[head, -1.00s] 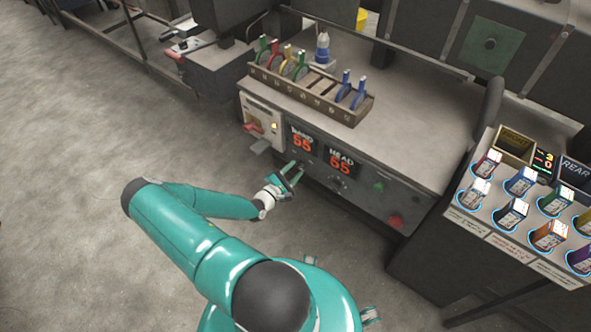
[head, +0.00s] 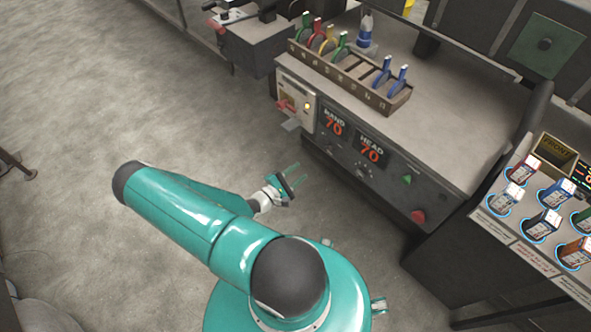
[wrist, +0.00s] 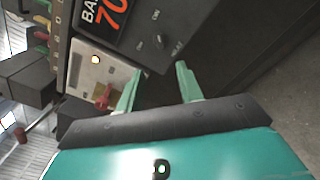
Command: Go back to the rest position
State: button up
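My gripper (head: 290,178) is at the end of my bent teal arm, over the floor in front of the machine's control panel (head: 392,172) in the head view. In the wrist view my gripper (wrist: 158,85) has its two green fingers apart, with nothing between them. The panel (wrist: 158,40) lies beyond the fingertips there, tilted in the picture. The fingers look clear of the panel. The displays labelled BAND (head: 333,122) and HEAD (head: 371,149) both read 70.
A wooden rack (head: 345,78) with several coloured-handled tools stands on the machine top, near a bottle (head: 366,30). A sloped stand (head: 530,215) with several small boxes is at the right. A green button (head: 407,180) and a red button (head: 418,216) sit on the panel. Bare floor (head: 80,90) lies left.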

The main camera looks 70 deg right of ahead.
dwell(0.3)
jog(key=w+a+r+m+t+y, duration=0.1)
jog(key=w+a+r+m+y, duration=0.35)
jog(key=w+a+r, duration=0.5)
jog(key=w+a+r+m+t+y, duration=0.1)
jog(key=w+a+r+m+y, duration=0.2)
jog(key=w+a+r+y, duration=0.65)
jog(key=s+a+r+n+t+y, duration=0.1)
jog(key=s+a+r+t, duration=0.1)
jog(key=a+r, duration=0.5)
jog(key=s+a+r+n+t, duration=0.1)
jog(key=s+a+r+t, duration=0.2)
jog(key=r, duration=0.9)
jog(key=s+a+r+n+t+y, duration=0.1)
jog(key=a+r+t, duration=0.4)
jog(key=a+r, duration=0.5)
jog(key=shift+s+a+r+t+y, duration=0.15)
jog(key=shift+s+a+t+y, duration=0.15)
jog(key=shift+s+a, duration=0.55)
jog(key=shift+s+d, duration=0.1)
jog(key=shift+d, duration=0.1)
